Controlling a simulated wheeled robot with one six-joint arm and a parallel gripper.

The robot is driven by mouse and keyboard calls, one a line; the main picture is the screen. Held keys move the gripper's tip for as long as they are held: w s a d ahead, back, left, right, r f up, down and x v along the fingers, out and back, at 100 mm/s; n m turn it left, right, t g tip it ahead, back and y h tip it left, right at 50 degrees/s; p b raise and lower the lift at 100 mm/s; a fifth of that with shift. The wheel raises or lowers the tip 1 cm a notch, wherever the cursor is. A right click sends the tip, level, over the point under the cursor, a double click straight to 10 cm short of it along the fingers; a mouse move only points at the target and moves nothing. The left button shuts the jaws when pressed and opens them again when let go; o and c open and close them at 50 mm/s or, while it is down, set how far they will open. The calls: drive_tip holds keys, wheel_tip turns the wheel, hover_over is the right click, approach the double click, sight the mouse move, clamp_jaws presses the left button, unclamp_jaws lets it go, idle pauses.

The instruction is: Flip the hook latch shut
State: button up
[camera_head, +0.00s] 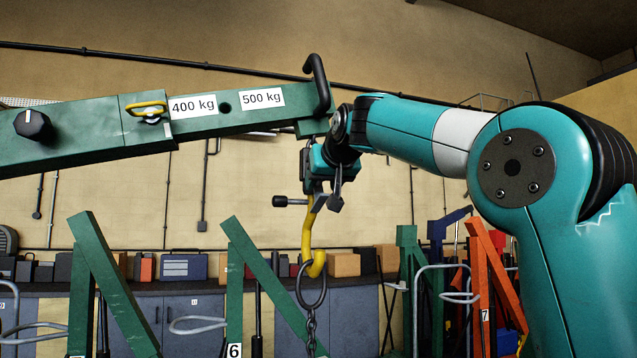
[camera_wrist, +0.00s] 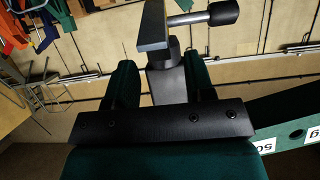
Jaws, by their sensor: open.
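A yellow hook (camera_head: 308,228) hangs below the end of the green boom, its lower curve through a dark ring (camera_head: 312,285). A black knob (camera_head: 280,201) on a short stem sticks out left near the hook's top; it may belong to the latch. I cannot tell the latch's position. My gripper (camera_head: 328,198) is at the hook's upper end, pointing down and covering part of it. In the wrist view my gripper (camera_wrist: 161,70) has its two fingers apart, with a dark block and grey plate (camera_wrist: 154,28) between and beyond them. The knob (camera_wrist: 222,13) shows there on the right.
The green boom (camera_head: 75,143) runs left from my arm, with 400 kg and 500 kg labels and a black bent handle (camera_head: 319,83). A chain (camera_head: 311,325) hangs from the ring. Green stand legs (camera_head: 110,285), orange stands (camera_head: 490,265) and cabinets (camera_head: 185,312) stand below and behind.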

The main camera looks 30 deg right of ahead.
sight(319, 188)
drive_tip(key=shift+p+x, duration=0.45)
drive_tip(key=shift+x, duration=1.45)
clamp_jaws()
